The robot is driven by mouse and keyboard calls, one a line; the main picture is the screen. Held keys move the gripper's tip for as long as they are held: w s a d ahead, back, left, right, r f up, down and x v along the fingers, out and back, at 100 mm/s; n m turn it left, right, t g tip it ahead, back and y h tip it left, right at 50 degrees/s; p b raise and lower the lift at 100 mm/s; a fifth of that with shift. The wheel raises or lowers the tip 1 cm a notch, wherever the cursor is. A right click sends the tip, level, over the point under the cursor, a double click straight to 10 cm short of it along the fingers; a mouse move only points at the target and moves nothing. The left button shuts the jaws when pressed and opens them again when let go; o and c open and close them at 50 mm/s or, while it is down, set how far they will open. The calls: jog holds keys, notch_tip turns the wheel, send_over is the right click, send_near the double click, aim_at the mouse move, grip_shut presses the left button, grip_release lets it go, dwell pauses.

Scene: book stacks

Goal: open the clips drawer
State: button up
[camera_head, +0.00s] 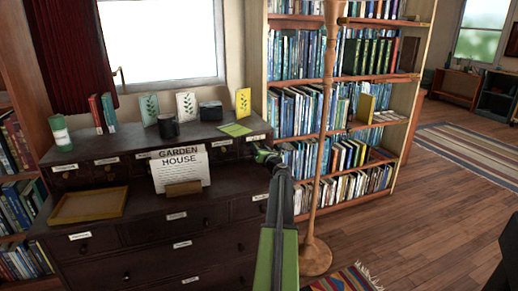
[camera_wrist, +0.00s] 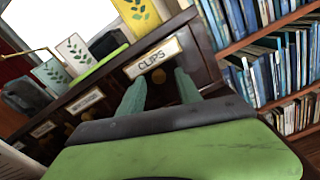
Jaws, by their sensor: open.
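The clips drawer (camera_wrist: 153,57) is a small dark wood drawer with a brass-framed label reading CLIPS. A small round brass knob (camera_wrist: 158,75) sits just below the label. The drawer looks closed, at the right end of the cabinet's upper row; in the head view its label (camera_head: 256,138) is small. My gripper (camera_wrist: 160,84) is open in front of the drawer, one finger on each side of the knob in the wrist view. I cannot tell whether the fingers touch it. In the head view my gripper (camera_head: 264,153) is at the cabinet's right end.
More labelled small drawers run left along the dark cabinet (camera_head: 130,250). A GARDEN HOUSE sign (camera_head: 180,168) and a wooden tray (camera_head: 90,204) stand on its lower ledge. A wooden pole (camera_head: 325,120) and a bookcase (camera_head: 340,78) are close on the right. Open floor lies beyond.

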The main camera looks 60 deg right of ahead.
jog(key=shift+c, duration=0.3)
grip_shut()
jog(key=shift+s+d, duration=0.1)
dwell(1.1)
